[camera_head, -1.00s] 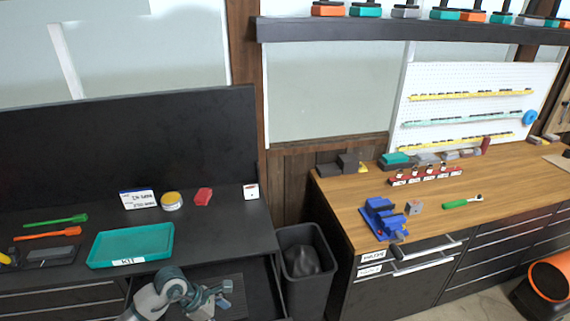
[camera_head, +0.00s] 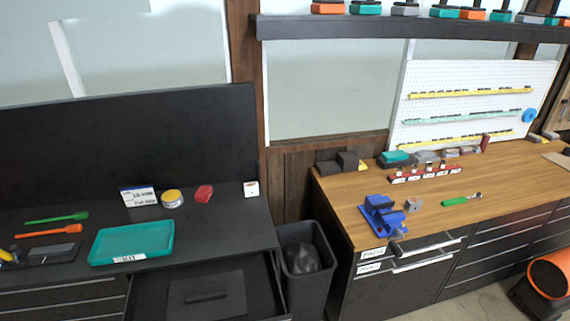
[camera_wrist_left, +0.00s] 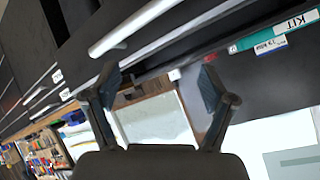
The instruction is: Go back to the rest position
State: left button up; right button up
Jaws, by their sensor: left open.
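My left gripper (camera_wrist_left: 158,92) shows in the left wrist view, with its two fingers spread apart and nothing between them. Beyond it are drawer fronts with a long handle (camera_wrist_left: 135,25), and the teal tray with the KIT label (camera_wrist_left: 292,22) at the upper right. Neither of my grippers shows in the head view. There, the teal tray (camera_head: 132,242) lies on the dark bench at the left. The drawer (camera_head: 205,292) below it stands open, with a flat dark panel in it.
A black bin (camera_head: 305,262) stands between the dark bench and the wooden workbench (camera_head: 440,212). A blue vise (camera_head: 380,215) and a green-handled tool (camera_head: 462,200) are on the wood. An orange cylinder (camera_head: 550,278) is on the floor at the right.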

pick_arm(q)
jog(key=s+d+f+n+g+h, duration=0.1)
jog(key=s+f+n+g, duration=0.1)
jog(key=s+f+g, duration=0.45)
jog(key=s+f+n+g, duration=0.1)
jog(key=s+f, duration=0.2)
jog(key=s, duration=0.7)
notch_tip(320, 180, down, 26)
jog(key=g+b, duration=0.1)
jog(key=b, duration=0.4)
jog(key=s+f+b, duration=0.1)
jog(key=s+f, duration=0.3)
jog(key=f, duration=0.3)
jog(key=s+a+f+g+b, duration=0.1)
jog(key=s+f+b, duration=0.1)
jog(key=s+f, duration=0.3)
jog(key=s+a+f+b, duration=0.1)
jog(key=s+f, duration=0.4)
jog(key=f, duration=0.6)
jog(key=shift+s+b, duration=0.25)
jog(key=shift+b, duration=0.25)
jog(key=shift+f, duration=0.1)
